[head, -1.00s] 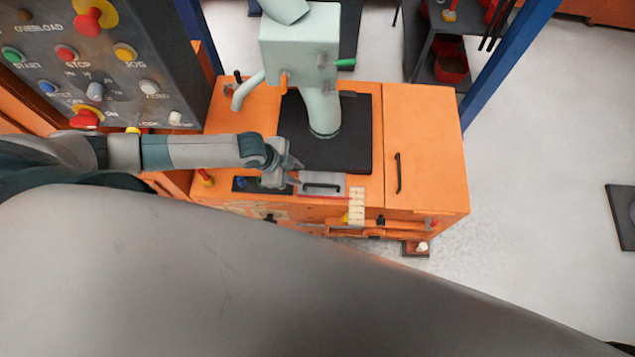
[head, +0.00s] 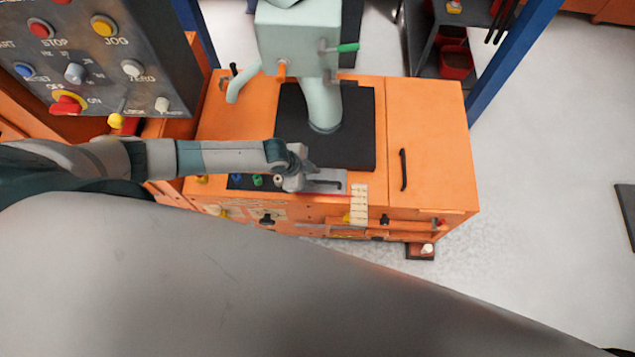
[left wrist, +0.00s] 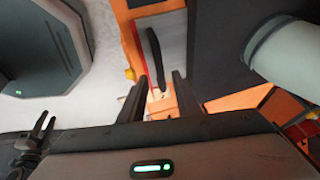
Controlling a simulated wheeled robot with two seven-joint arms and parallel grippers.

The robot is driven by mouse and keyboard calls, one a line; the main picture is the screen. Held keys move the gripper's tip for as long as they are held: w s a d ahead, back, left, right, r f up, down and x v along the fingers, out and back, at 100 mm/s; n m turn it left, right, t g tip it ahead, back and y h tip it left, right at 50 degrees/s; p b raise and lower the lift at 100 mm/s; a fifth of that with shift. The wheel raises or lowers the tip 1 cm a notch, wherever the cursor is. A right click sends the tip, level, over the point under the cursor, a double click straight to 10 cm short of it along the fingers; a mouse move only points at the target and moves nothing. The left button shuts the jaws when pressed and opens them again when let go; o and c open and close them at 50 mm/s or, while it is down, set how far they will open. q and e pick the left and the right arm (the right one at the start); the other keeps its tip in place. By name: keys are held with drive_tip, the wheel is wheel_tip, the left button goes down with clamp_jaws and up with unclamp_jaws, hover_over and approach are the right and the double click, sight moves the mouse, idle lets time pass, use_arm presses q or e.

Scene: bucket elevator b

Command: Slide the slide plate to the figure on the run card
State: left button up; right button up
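The slide plate (head: 328,187) is a grey plate with a black bar handle, set in the front part of the orange cabinet's top. A pale scale strip (head: 359,204) with marks stands at its right end; its figures are too small to read. My left gripper (head: 310,173) is over the left part of the plate and hides part of it. In the left wrist view my left gripper (left wrist: 160,78) is open, with the black handle (left wrist: 156,52) lying ahead of and partly between the fingertips. Contact cannot be told. I cannot make out a run card.
A pale green spout (head: 322,105) stands on a black pad (head: 290,125) behind the plate. Small coloured knobs (head: 257,180) sit left of the gripper. A cabinet lid with a black handle (head: 403,170) is at right. A control panel (head: 105,55) stands at upper left.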

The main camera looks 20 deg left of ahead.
sight(320, 182)
use_arm(q)
drive_tip(key=shift+b+x, duration=1.3)
drive_tip(key=shift+x, duration=0.45)
clamp_jaws()
